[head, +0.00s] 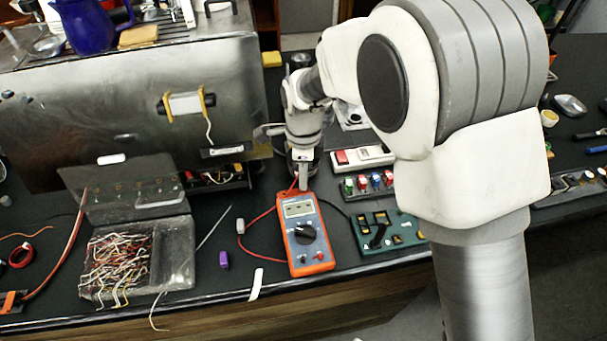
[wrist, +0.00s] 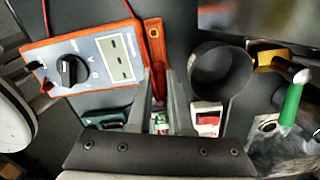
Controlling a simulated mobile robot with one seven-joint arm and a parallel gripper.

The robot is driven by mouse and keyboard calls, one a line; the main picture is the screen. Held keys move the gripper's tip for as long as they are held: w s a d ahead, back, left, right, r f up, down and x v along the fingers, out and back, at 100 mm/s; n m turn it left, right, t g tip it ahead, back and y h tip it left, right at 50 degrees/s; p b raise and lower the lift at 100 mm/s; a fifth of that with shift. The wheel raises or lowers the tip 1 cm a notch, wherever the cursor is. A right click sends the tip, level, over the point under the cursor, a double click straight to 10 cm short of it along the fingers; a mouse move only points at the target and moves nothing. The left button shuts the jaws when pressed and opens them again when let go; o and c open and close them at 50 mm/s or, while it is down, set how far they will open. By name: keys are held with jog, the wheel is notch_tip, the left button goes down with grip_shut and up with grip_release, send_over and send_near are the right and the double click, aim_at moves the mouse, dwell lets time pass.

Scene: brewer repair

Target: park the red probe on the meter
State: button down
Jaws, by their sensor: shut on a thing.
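The orange multimeter (head: 297,262) with a grey face and black dial lies on the dark bench; it also shows at the left of the wrist view (wrist: 88,85). My gripper (head: 304,183) points down at the meter's top edge. In the wrist view its fingers (wrist: 160,78) are close together on the slim red probe (wrist: 162,84), which is mostly hidden between them. An orange-red strip (wrist: 154,38) lies just beyond the fingertips, beside the meter's top end. I cannot tell whether the probe touches it. A red lead (head: 262,216) loops from the meter towards my gripper.
A dark round cup (wrist: 220,75) stands close to the right of my fingers in the wrist view. A green circuit board (head: 388,236) and a tray of coloured parts (head: 368,184) lie right of the meter. A wire-filled tray (head: 178,258) and the steel brewer (head: 130,105) are left.

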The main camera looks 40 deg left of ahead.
jog(key=c, duration=0.8)
grip_release()
jog(key=shift+o, duration=0.2)
jog(key=shift+r, duration=0.1)
notch_tip(320, 180, up, 17)
jog(key=shift+r, duration=0.15)
